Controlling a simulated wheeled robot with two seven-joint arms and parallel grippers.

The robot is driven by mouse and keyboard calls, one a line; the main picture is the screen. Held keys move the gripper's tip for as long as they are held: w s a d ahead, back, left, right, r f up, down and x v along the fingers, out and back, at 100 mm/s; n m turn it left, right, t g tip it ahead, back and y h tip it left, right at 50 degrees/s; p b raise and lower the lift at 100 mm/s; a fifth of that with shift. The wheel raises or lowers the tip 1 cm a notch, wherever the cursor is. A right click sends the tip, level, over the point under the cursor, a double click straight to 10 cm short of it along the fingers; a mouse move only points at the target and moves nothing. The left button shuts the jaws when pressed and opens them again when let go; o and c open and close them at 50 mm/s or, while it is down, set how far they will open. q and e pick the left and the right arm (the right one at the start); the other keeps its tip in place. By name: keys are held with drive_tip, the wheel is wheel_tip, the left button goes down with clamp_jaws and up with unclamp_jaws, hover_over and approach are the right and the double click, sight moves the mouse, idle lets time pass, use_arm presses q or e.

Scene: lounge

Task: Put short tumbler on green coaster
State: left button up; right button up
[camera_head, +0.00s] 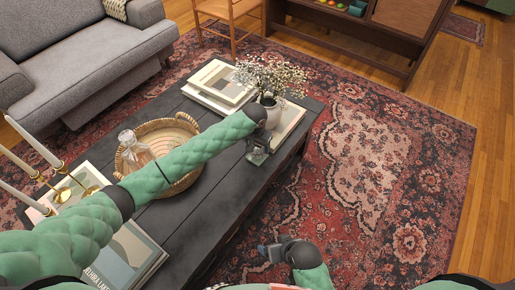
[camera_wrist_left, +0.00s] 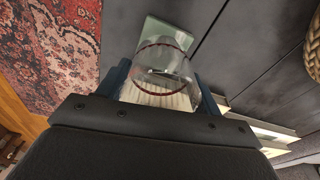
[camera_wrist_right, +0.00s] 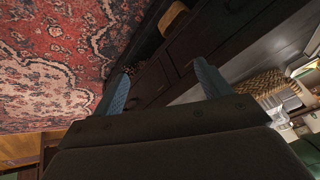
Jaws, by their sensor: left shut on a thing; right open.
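A clear short tumbler (camera_wrist_left: 163,68) with a dark red line around it is between the fingers of my left gripper (camera_wrist_left: 165,88), which is shut on it. In the left wrist view a pale green square coaster (camera_wrist_left: 160,28) lies on the dark table, behind and beneath the tumbler. I cannot tell whether the tumbler touches it or is just above. In the head view my left gripper (camera_head: 257,152) is over the table's right edge and largely hides the tumbler. My right gripper (camera_head: 270,252) is open and empty, low over the rug; its fingers show in the right wrist view (camera_wrist_right: 163,85).
On the dark table (camera_head: 224,205) stand a wicker tray (camera_head: 187,182) with a glass carafe (camera_head: 134,152), a potted white-flowered plant (camera_head: 270,110) close behind my left gripper, books (camera_head: 125,258) and candles (camera_head: 35,142). A grey sofa (camera_head: 80,60) is at the left.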

use_arm(q)
drive_tip(key=shift+f, duration=1.15)
use_arm(e)
drive_tip(key=shift+r, duration=0.6)
use_arm(q)
drive_tip(key=o, duration=1.2)
drive_tip(key=shift+f, duration=0.1)
drive_tip(key=shift+c, duration=0.2)
use_arm(e)
drive_tip(key=shift+w+r, duration=0.1)
use_arm(q)
wheel_tip(320, 180, up, 12)
drive_tip(key=s, duration=0.1)
drive_tip(key=shift+s+a, duration=0.15)
drive_tip(key=shift+a, duration=0.2)
use_arm(e)
drive_tip(key=shift+f, duration=0.65)
